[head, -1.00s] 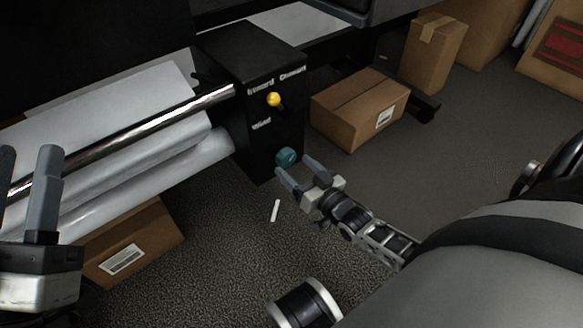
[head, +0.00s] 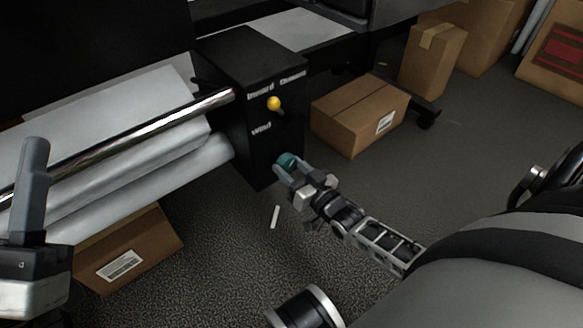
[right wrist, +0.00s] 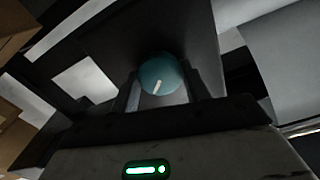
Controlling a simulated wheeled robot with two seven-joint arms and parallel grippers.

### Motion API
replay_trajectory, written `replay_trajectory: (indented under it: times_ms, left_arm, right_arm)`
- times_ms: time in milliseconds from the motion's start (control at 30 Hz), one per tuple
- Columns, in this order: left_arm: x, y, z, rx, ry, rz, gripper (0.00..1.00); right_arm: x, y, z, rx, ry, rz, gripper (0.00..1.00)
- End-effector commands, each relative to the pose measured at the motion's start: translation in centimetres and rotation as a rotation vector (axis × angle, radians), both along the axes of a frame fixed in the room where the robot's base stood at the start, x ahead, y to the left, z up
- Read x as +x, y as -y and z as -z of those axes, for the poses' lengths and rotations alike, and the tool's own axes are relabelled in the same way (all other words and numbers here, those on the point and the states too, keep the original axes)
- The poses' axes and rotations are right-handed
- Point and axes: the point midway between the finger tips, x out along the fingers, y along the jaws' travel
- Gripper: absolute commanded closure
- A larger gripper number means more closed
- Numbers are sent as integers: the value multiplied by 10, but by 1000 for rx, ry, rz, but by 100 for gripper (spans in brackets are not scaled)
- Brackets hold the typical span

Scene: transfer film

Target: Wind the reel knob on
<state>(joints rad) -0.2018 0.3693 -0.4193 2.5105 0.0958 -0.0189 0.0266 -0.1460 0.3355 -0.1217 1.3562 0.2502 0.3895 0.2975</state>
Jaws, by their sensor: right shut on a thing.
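The teal reel knob (head: 287,160) sits low on the front of the black control box (head: 279,145), below the word "Wind". My right gripper (head: 290,168) is shut on the knob, one finger on each side. In the right wrist view the knob (right wrist: 160,76) shows between the two fingers, with a white mark on its face slanting up to the right. My left gripper (head: 32,195) is at the left edge, away from the box; only part of it shows, and its opening is unclear.
A yellow-knobbed lever (head: 273,103) stands above the knob on the same box. White film rolls (head: 150,175) and a metal bar (head: 150,120) lie left of it. Cardboard boxes stand at the right (head: 355,112) and under the rolls (head: 130,250). A small white stick (head: 275,216) lies on the carpet.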

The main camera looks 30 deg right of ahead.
Motion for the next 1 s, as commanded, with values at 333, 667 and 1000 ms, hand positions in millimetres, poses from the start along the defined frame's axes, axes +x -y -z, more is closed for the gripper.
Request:
replay_trajectory:
  times_ms: [333, 667, 1000]
  left_arm:
    - [6, -1, 11, -28, -135, 9, 64]
    - [8, -1, 26, -55, -249, 17, 64]
    - [9, -1, 31, -58, -285, 19, 64]
  right_arm:
    - [0, 0, -1, 185, -15, -1, 76]
    - [-1, 0, 0, 397, -32, -1, 76]
    - [-1, 0, 1, 496, -40, 0, 76]
